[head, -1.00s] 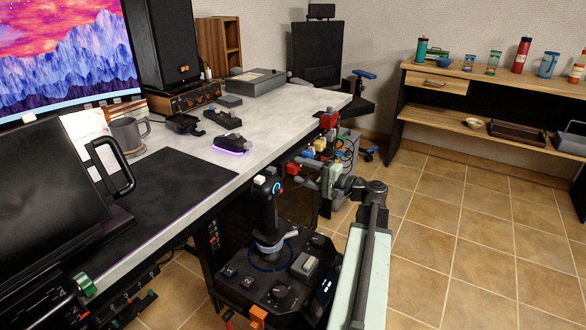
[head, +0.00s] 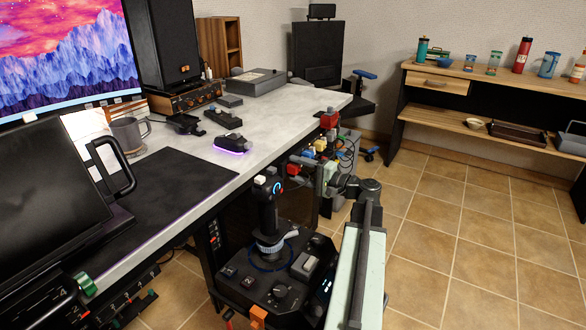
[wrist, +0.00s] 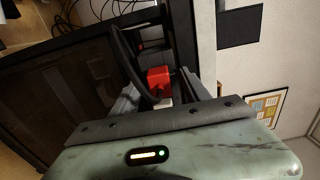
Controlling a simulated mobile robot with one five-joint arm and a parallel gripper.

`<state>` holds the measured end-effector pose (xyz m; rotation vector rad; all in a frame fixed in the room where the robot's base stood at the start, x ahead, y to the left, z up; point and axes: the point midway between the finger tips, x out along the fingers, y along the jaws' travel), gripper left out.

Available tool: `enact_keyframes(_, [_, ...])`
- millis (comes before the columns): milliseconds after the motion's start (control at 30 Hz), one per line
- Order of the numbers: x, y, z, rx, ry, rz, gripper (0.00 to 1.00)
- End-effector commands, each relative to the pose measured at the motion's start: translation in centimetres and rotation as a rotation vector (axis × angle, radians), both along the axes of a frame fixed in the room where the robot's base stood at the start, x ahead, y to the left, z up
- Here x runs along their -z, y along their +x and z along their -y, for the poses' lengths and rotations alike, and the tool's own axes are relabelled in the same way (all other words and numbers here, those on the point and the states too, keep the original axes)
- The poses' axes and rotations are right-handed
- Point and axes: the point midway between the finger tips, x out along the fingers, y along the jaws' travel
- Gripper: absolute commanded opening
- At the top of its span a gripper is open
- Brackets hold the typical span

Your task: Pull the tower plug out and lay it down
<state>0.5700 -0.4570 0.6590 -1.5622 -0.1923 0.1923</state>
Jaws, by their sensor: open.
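A red plug (wrist: 158,78) with a pale lower end shows in the wrist view, close ahead of my gripper (wrist: 163,88). A thick black cable curves beside it. My gripper is open, with one grey finger on each side of the red plug; I cannot tell whether they touch it. In the head view my gripper (head: 303,163) reaches left to a red piece (head: 293,169) below the desk edge. Several coloured plugs and cables crowd the grey tower (head: 348,150) behind it. The plug's socket is hidden.
The desk (head: 285,103) stands left of my arm. A joystick (head: 266,205) on a black panel is close in front. A wooden bench (head: 480,80) with bottles is at the back right. The tiled floor (head: 460,240) on the right is clear.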

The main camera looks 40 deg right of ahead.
Motion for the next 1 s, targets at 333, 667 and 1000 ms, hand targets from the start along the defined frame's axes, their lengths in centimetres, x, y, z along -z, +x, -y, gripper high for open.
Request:
enact_keyframes(333, [0.00,-0.04,0.05,0.001,0.000,0.000,0.32])
enact_keyframes(667, [0.00,-0.07,0.09,0.001,0.000,0.000,0.00])
enact_keyframes(1000, [0.00,-0.09,0.12,0.002,0.000,0.000,0.00])
